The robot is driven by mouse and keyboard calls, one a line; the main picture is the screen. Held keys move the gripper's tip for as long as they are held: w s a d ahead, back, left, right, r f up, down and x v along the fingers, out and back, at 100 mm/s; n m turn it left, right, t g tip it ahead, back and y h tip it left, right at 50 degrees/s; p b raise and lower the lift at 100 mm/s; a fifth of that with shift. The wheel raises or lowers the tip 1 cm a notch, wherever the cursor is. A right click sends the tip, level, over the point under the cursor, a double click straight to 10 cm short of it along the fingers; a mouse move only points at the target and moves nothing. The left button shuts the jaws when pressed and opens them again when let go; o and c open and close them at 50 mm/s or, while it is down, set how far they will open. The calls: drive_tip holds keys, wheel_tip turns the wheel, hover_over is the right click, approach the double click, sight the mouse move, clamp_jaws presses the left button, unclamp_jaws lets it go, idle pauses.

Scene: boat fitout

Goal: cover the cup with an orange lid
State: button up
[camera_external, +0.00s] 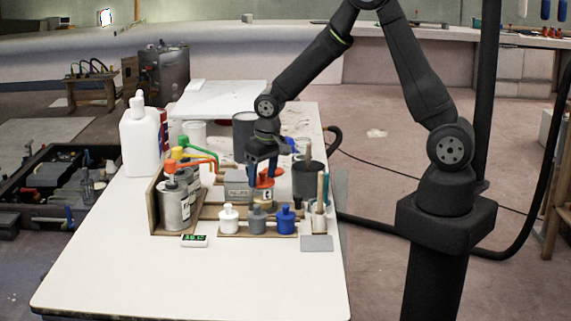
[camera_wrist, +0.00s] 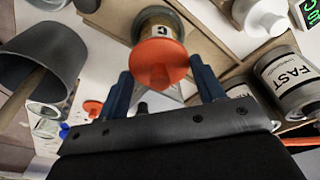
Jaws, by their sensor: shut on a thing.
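My gripper (camera_external: 262,174) points down over the workbench, its blue fingers on either side of an orange lid (camera_external: 265,182). In the wrist view the round orange lid (camera_wrist: 160,62) lies between the fingertips (camera_wrist: 161,70). A small cup (camera_external: 266,195) with a pale label is directly under the lid. In the wrist view, the cup (camera_wrist: 158,30) shows its tan side and a letter on the label beyond the lid. The lid covers the cup's mouth from view; I cannot tell whether it is fully seated.
White, grey and blue bottles (camera_external: 257,219) stand in a row in front. Cans with pump tops (camera_external: 174,207) stand left, a dark grey pot (camera_external: 308,180) right. Another orange disc (camera_wrist: 92,107) shows beside the left finger in the wrist view. The bench front (camera_external: 200,285) is clear.

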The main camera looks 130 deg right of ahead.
sight(261, 172)
drive_tip(key=shift+f, duration=0.15)
idle(0.6)
drive_tip(key=o, duration=1.3)
drive_tip(key=shift+r, duration=2.5)
drive_tip(key=shift+f, duration=0.1)
wheel_tip(261, 172, down, 5)
drive_tip(key=shift+r, duration=0.2)
